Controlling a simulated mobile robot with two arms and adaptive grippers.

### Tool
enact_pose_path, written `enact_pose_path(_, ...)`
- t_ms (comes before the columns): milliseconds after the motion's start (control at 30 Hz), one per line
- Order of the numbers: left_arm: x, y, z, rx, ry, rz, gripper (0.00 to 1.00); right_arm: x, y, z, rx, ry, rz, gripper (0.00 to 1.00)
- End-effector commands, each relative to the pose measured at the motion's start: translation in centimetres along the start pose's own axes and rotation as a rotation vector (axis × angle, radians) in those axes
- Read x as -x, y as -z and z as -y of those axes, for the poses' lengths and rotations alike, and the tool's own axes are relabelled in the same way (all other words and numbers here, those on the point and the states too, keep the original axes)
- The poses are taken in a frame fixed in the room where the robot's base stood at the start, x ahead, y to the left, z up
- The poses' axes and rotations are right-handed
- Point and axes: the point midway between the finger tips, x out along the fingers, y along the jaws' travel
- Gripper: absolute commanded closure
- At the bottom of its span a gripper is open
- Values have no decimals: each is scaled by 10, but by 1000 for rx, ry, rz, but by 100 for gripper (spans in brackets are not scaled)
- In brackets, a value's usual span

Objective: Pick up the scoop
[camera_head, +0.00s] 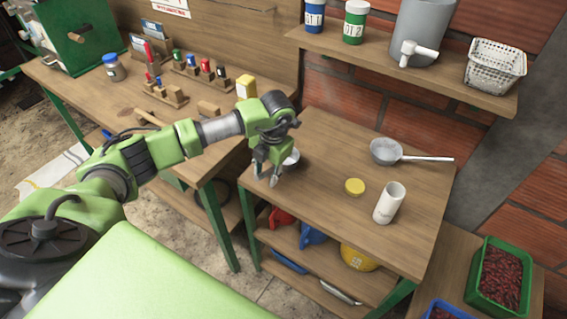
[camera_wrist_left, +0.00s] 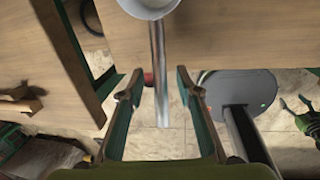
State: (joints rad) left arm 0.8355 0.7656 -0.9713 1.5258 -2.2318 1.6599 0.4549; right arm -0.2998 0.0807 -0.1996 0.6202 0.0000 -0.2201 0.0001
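The scoop has a round white bowl (camera_head: 291,157) on the middle table, beside my left gripper in the head view. In the left wrist view the bowl (camera_wrist_left: 150,6) is at the top edge, and its straight grey handle (camera_wrist_left: 158,75) runs down past the table's edge. My left gripper (camera_head: 264,181) points down at the table's left edge. In the left wrist view its fingers (camera_wrist_left: 155,85) are apart, with the handle between them in the picture. I cannot tell how far the handle is from the fingers. A green, claw-like part at the right of the wrist view may be my right gripper (camera_wrist_left: 300,116).
The middle table (camera_head: 330,190) also holds a grey long-handled strainer-like bowl (camera_head: 386,151), a yellow lid (camera_head: 355,186) and a white cylinder (camera_head: 389,203). A workbench (camera_head: 100,95) with small tools stands left. A wall shelf (camera_head: 440,75) and a green crate (camera_head: 478,270) are at the right.

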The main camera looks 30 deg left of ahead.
Motion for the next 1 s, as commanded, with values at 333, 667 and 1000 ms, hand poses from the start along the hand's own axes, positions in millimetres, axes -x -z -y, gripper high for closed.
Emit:
enact_pose_path(333, 0, 0, 0, 0, 0, 0, 100, 0, 0, 1, 0, 1, 0, 44)
enact_pose_path(667, 2, -1, 0, 0, 0, 2, 100, -1, 0, 2, 0, 2, 0, 44)
enact_pose_path(1000, 37, 4, -4, -1, 0, 5, 100, -10, -1, 2, 0, 2, 0, 44)
